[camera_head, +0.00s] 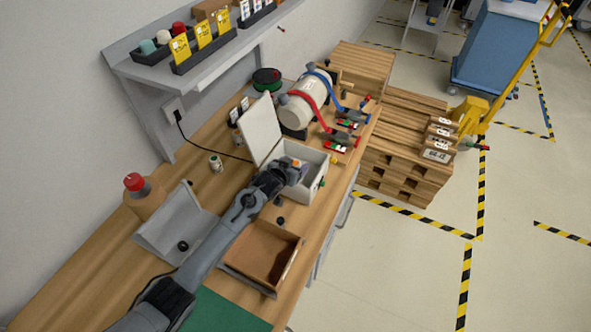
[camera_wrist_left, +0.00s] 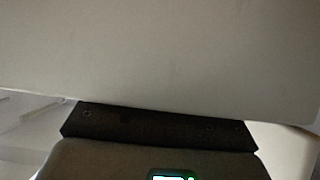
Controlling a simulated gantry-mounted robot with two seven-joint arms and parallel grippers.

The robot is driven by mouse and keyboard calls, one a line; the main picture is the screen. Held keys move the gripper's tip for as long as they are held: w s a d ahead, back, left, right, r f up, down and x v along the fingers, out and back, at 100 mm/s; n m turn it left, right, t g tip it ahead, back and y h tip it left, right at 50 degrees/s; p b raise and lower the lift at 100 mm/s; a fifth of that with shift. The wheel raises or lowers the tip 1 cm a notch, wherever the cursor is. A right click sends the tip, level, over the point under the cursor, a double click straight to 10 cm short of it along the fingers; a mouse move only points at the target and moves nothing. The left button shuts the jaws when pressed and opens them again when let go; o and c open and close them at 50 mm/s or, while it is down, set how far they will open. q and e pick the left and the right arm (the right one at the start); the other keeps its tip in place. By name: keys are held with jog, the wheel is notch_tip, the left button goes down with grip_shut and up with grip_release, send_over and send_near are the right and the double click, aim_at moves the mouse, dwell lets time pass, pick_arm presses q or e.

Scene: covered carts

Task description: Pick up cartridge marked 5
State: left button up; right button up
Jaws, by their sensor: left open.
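My left gripper (camera_head: 296,168) is open, at the white box (camera_head: 314,182) with its raised lid (camera_head: 261,130) on the workbench. The gripper reaches over the box's near left side and hides part of its inside. A small orange patch shows by the gripper. No cartridge marked 5 can be made out; any numbers are too small to read. A small white and green cylinder (camera_head: 215,163) stands left of the box. In the left wrist view a pale surface (camera_wrist_left: 160,55) fills most of the picture, above a dark strip; no fingertips show. My right gripper is not in view.
A brown open tray (camera_head: 289,268) and a grey angled holder (camera_head: 150,236) lie near my arm. A white drum (camera_head: 304,100) with red and blue straps stands behind the box. A shelf (camera_head: 140,70) hangs along the wall. Wooden pallets (camera_head: 405,185) stand beyond the bench.

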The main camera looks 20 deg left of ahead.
pick_arm(q)
jog(key=c, duration=1.1)
jog(key=shift+r, duration=0.1)
jog(key=shift+c, duration=0.4)
jog(key=shift+r, duration=0.1)
